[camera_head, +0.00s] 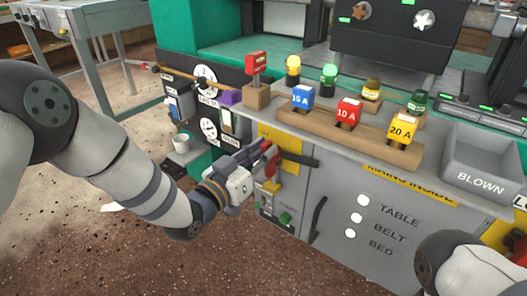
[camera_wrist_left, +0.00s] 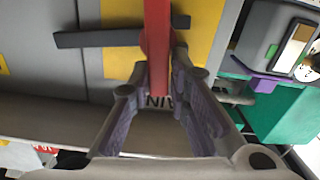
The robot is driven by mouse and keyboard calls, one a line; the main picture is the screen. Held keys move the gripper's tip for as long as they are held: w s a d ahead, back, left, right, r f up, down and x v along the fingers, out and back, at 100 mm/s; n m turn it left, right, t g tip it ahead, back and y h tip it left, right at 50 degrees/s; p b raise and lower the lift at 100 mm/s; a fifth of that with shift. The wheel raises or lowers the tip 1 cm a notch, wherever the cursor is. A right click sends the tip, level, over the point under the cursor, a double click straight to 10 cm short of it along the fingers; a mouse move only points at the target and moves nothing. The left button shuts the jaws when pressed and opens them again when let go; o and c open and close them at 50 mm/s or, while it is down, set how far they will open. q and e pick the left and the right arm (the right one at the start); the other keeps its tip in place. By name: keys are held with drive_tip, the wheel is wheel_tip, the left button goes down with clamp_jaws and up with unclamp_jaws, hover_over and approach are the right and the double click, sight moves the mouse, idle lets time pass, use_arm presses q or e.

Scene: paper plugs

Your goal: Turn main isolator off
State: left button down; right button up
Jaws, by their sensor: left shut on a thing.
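The main isolator is a red handle (camera_head: 274,166) on a yellow plate (camera_head: 290,141) at the left of the grey cabinet front. My left gripper (camera_head: 266,152) is at the handle, with its fingers closed around it. In the left wrist view the red handle (camera_wrist_left: 157,45) runs down from the top edge to between the two fingers (camera_wrist_left: 165,85). The yellow plate (camera_wrist_left: 205,25) and a dark bar (camera_wrist_left: 90,38) show behind it. The fingers partly hide the handle and the lettering below. My right gripper is out of view; only part of that arm shows.
A dark door handle (camera_head: 317,220) and a green button (camera_head: 286,217) are nearby on the cabinet. Above, a wooden rack (camera_head: 330,132) holds blue, red and yellow plugs. A grey BLOWN bin (camera_head: 484,166) stands at right. A white cup (camera_head: 181,144) is left of the gripper.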

use_arm(q)
drive_tip(key=f+n+b, duration=0.1)
drive_tip(key=n, duration=0.4)
drive_tip(key=a+n+b, duration=0.1)
drive_tip(key=n, duration=0.4)
drive_tip(key=w+f+n+b, duration=0.1)
drive_tip(key=n+b, duration=0.1)
drive_tip(key=n, duration=0.4)
drive_tip(key=shift+w+a+f, duration=0.1)
drive_tip(key=shift+a+f, duration=0.15)
drive_tip(key=shift+f, duration=0.05)
drive_tip(key=shift+r, duration=0.1)
idle(0.3)
drive_tip(key=c, duration=1.6)
unclamp_jaws()
drive_tip(key=shift+o, duration=0.2)
drive_tip(key=shift+a, duration=0.1)
drive_tip(key=v, duration=1.2)
